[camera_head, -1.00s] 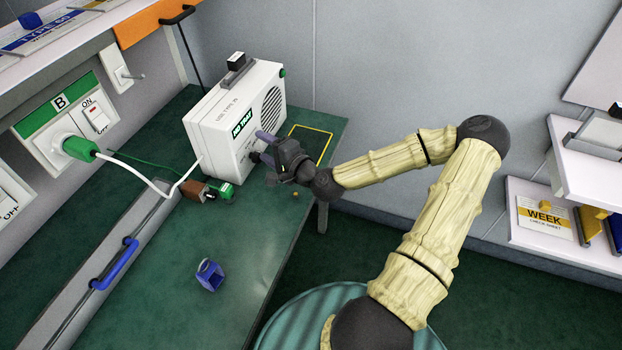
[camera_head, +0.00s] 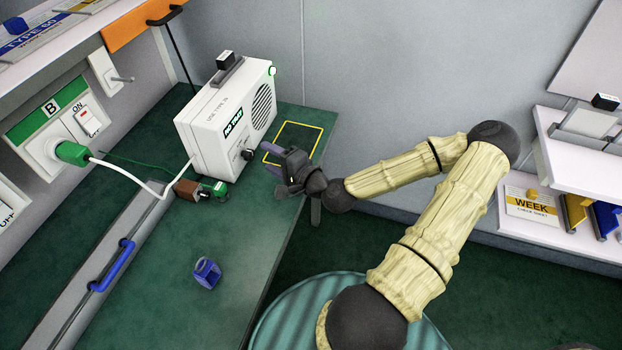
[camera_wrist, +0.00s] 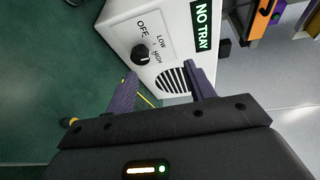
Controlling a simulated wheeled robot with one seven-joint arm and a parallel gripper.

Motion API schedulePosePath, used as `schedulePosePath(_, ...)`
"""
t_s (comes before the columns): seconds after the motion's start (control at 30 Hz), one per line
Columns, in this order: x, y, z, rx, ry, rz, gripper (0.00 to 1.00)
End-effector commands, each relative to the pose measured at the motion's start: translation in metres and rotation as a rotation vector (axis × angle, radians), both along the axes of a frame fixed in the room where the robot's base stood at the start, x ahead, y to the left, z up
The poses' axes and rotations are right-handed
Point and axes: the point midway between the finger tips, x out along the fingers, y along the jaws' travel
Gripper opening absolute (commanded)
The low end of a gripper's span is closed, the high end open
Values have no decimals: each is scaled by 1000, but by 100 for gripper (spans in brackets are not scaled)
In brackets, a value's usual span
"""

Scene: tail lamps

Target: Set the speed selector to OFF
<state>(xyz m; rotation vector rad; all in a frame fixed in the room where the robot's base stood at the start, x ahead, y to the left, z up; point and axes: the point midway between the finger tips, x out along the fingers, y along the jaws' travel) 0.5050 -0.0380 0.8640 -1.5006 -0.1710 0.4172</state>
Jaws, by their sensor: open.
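The speed selector is a round black knob (camera_wrist: 140,54) on the white box's front, with OFF, LOW and HIGH printed beside it. A small pale mark on the knob seems to face the HIGH side; I cannot be sure of its exact setting. The knob also shows in the head view (camera_head: 248,154). The white box (camera_head: 205,112) stands on the green bench. My gripper (camera_head: 273,161) is open and empty, a little out from the knob. In the wrist view its purple fingers (camera_wrist: 160,76) are spread, with the knob up and left of the gap.
A brown-and-green plug piece (camera_head: 200,189) sits by the box's base. A blue holder (camera_head: 207,272) lies on the bench (camera_head: 160,300). A white cord runs from the wall socket (camera_head: 55,148) to the box. A yellow outline (camera_head: 300,124) marks clear bench beyond.

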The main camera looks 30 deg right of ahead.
Motion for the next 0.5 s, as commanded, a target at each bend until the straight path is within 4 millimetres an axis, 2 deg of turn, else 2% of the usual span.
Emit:
schedulePosePath(0.2,-12,-4,4,4,1,-2,54)
schedulePosePath(0.5,-19,-9,4,2,2,-3,54)
